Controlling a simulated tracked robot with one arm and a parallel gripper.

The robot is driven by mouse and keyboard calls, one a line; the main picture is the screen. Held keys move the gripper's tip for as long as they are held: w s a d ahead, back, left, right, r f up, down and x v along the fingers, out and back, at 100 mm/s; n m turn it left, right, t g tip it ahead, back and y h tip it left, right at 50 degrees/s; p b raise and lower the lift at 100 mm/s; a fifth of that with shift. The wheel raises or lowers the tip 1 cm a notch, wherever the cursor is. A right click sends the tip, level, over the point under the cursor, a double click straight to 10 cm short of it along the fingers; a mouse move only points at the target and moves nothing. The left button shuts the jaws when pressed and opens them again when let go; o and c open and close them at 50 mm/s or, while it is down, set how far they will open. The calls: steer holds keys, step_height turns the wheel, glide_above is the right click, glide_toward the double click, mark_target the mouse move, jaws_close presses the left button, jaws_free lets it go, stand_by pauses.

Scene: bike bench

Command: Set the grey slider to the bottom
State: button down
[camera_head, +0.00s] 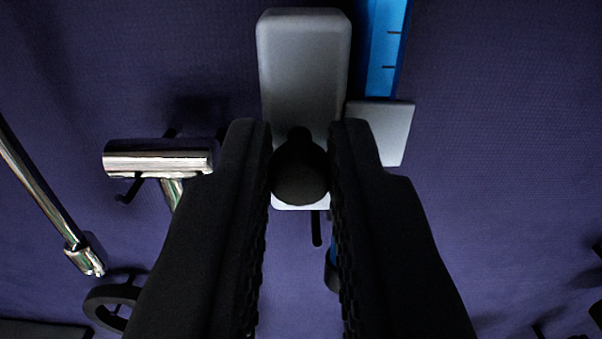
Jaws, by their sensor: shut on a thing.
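The grey slider (304,65) shows as an upright rounded grey block at top centre, with a flat grey plate (385,130) beside it at the right. A round black knob (300,172) sits in front of the block's lower part. My gripper (300,150) is shut on this knob, one dark finger on each side. A blue strip with dark tick marks (384,45) runs up from the plate to the top edge. The fingers and knob hide part of the slider's lower end, and most of the strip below the plate is hidden.
A shiny hammer-like metal head (157,158) hangs left of my fingers, close to the left one. A chrome bar (45,205) and a black ring (108,303) are farther left. The purple wall (500,150) is mostly bare at the right, with dark items at its lower right edge.

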steer(key=shift+f, duration=0.3)
steer(key=c, duration=1.5)
jaws_free()
steer(key=shift+w, duration=0.1)
steer(key=shift+o, duration=0.5)
steer(key=shift+w, duration=0.1)
steer(key=shift+s+r, duration=0.2)
steer(key=shift+s, duration=0.4)
steer(key=s, duration=1.3)
steer(key=shift+b, duration=0.35)
steer(key=shift+f, duration=0.15)
steer(key=s+r+g, duration=0.1)
steer(key=s+g, duration=0.1)
steer(key=s, duration=1.3)
steer(key=shift+g, duration=0.3)
